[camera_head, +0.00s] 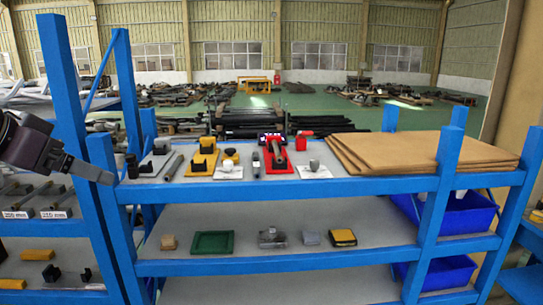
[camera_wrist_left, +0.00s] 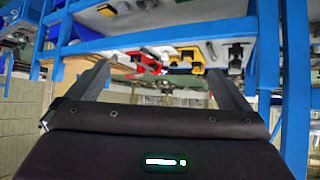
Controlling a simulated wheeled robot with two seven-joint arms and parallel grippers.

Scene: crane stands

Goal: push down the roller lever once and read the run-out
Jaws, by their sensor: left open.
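Which part is the roller cannot be made out. My left gripper (camera_head: 104,178) is at the left, beside the blue rack post, well apart from the device. In the left wrist view my open, empty left gripper (camera_wrist_left: 160,70) faces the shelf, which appears upside down, with red and yellow items beyond the fingers. My right gripper is not in view.
Brown boards (camera_head: 420,150) fill the shelf's right. Blue posts (camera_head: 440,190) frame the rack. Blue bins (camera_head: 455,212) sit lower right.

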